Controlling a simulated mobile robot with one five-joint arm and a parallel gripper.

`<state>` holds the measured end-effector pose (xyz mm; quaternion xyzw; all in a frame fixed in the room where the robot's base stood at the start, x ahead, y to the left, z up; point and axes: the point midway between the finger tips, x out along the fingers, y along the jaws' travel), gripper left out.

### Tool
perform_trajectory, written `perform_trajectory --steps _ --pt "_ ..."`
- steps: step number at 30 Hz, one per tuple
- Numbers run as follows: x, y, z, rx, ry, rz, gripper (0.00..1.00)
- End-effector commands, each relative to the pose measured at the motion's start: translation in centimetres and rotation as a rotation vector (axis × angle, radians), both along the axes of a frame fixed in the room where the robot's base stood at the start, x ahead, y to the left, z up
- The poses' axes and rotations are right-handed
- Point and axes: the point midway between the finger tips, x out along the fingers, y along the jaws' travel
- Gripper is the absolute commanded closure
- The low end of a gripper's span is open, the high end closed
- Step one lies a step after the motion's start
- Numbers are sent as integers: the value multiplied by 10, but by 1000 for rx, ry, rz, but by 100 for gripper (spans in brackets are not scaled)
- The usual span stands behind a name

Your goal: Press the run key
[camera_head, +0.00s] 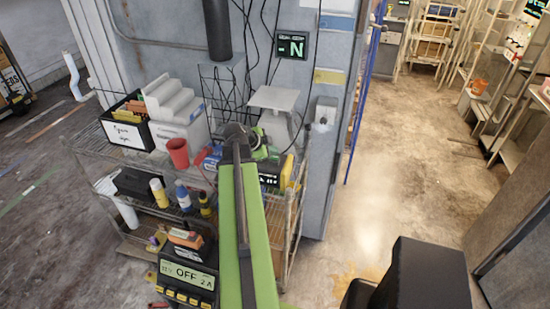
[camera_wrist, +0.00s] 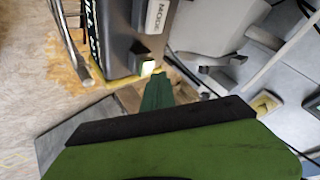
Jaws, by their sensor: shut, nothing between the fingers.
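A dark device (camera_wrist: 112,35) with a green-lit display and a pale key marked MODE (camera_wrist: 155,15) fills the upper left of the wrist view. Below MODE is a dark raised knob or key (camera_wrist: 139,47), and under that a small bright whitish key (camera_wrist: 148,67) whose label I cannot read. My gripper (camera_wrist: 157,92) is shut and empty, its dark green tip just below the bright key; I cannot tell whether they touch. In the head view my gripper (camera_head: 258,150) is over the cart beside the device with yellow edges (camera_head: 270,178), partly hidden by my arm.
The wire cart (camera_head: 285,235) also holds a red cup (camera_head: 178,153), several bottles and a white box of folders (camera_head: 180,130). A console reading OFF (camera_head: 188,272) is at lower left. A lit sign (camera_head: 292,44) hangs on the wall. Open floor (camera_head: 395,150) lies right.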

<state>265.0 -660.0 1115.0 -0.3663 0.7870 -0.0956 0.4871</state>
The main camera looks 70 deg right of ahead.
Motion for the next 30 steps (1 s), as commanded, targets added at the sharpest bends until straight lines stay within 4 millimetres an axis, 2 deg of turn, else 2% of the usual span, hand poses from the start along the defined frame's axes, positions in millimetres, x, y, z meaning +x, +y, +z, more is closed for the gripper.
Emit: perform_trajectory --steps 3,30 --pt "0 0 -7 0 0 0 100" --pt "0 0 -13 0 -1 -1 100"
